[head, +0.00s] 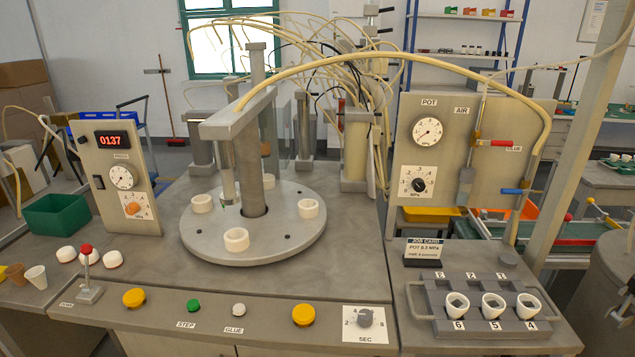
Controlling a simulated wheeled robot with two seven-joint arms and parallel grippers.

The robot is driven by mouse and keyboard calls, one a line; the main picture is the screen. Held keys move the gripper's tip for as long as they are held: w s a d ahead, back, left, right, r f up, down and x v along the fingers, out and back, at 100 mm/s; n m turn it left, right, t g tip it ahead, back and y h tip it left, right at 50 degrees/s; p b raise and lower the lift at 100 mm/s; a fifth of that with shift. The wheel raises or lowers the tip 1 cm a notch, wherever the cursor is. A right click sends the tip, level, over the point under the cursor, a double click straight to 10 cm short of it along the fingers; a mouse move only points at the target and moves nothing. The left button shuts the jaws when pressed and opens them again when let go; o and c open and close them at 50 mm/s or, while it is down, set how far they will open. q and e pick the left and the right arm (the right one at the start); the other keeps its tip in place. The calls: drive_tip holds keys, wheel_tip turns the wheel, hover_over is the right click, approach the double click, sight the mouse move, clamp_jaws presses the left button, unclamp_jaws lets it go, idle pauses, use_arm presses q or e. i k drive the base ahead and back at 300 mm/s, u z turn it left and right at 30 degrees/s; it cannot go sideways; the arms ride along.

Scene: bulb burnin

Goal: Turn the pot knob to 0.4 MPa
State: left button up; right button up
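The pot knob (418,185) is a small black knob on a white dial plate marked in MPa. It sits low on the left part of the upright grey panel (540,190) at the right. Its pointer setting is too small to read surely. The round white POT gauge (427,132) is above it, with a thin needle I cannot read exactly. A job card (424,251) stands below the panel; its small print seems to read POT 0.3 MPa. Neither gripper can be made out, and nothing touches the knob.
A hose arches over the panel. AIR and GLUE valves with red (497,143) and blue (515,191) handles are right of the knob. A rack (490,333) with three white cups stands in front. The turntable (254,250) is left. The space before the knob looks clear.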

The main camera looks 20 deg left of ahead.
sight(418, 185)
drive_tip(key=u, duration=0.7)
drive_tip(key=i, duration=0.45)
